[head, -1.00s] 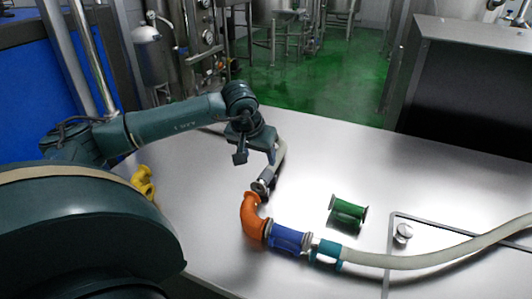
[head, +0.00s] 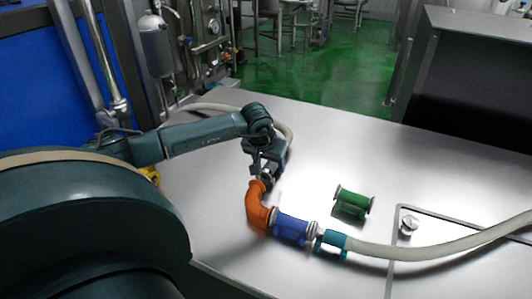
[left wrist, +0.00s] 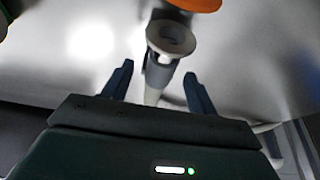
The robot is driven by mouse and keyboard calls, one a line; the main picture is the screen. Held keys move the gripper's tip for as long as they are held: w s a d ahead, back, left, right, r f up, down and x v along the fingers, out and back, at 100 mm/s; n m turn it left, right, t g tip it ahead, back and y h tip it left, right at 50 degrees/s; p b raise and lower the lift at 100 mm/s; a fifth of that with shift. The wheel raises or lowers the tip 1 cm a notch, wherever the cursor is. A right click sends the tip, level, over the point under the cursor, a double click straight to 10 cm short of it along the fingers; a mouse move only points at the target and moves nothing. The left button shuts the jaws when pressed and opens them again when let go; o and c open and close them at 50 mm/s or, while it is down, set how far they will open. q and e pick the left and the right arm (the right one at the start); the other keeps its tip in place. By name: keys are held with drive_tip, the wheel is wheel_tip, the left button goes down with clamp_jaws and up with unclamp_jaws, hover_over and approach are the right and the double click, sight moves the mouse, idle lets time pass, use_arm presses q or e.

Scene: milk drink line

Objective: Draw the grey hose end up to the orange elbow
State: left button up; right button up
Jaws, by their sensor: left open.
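The orange elbow (head: 257,209) lies on the steel table, its lower end joined to a blue piece (head: 291,228). Its edge shows at the top of the left wrist view (left wrist: 195,4). The grey hose end (left wrist: 171,42), with a pale round flange, points at the elbow; I cannot tell whether they touch. In the head view my gripper mostly hides it. Its pale hose (head: 287,135) curves away behind my arm. My left gripper (head: 262,171) is open over the hose end, its two fingers (left wrist: 158,80) on either side of it. My right gripper is not in view.
A teal clamp (head: 331,241) joins the blue piece to a pale hose (head: 400,251) running right. A green spool (head: 352,203) and a small metal cap (head: 408,225) sit right of the elbow. A yellow part (head: 151,175) is partly hidden by my arm.

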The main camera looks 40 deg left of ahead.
sight(270, 164)
use_arm(q)
drive_tip(key=shift+x, duration=1.6)
drive_tip(key=shift+c, duration=0.4)
clamp_jaws()
